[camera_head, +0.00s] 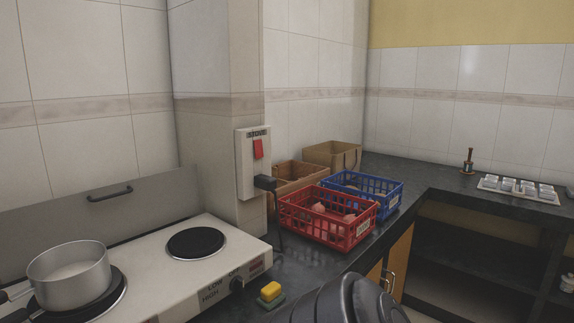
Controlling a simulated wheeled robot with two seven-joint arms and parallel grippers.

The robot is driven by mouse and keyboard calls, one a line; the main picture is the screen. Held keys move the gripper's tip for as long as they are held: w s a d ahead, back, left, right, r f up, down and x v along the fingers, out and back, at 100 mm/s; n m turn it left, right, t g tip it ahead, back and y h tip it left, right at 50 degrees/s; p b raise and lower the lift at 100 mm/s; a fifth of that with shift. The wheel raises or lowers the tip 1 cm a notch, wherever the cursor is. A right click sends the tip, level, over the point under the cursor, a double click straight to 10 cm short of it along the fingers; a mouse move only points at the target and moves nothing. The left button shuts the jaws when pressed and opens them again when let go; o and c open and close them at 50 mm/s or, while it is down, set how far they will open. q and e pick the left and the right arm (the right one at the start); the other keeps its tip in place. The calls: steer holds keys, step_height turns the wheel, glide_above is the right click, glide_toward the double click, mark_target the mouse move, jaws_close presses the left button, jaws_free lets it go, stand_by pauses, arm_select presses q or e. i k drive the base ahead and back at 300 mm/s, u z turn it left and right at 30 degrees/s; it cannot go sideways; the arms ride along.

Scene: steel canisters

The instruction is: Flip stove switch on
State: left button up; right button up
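The stove switch is a pale wall box (245,165) labelled at its top, fixed to the tiled pillar. Its red rocker (258,149) sits in the upper part; I cannot tell which way it is set. A black plug (265,183) sits in the lower part of the box, with a cord hanging down. The white stove (150,270) stands on the counter at the lower left. Neither of my grippers shows in the head view.
A silver pot (68,275) stands on the stove's left plate; the right plate (195,243) is bare. A red crate (330,228), a blue crate (385,187) and cardboard boxes (333,154) stand right of the switch. A yellow sponge (271,291) lies by the stove.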

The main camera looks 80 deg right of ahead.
mark_target(257, 144)
steer(key=z, duration=0.15)
steer(key=k, duration=0.95)
steer(key=z, duration=1.05)
steer(key=i, duration=0.5)
steer(key=u, duration=0.05)
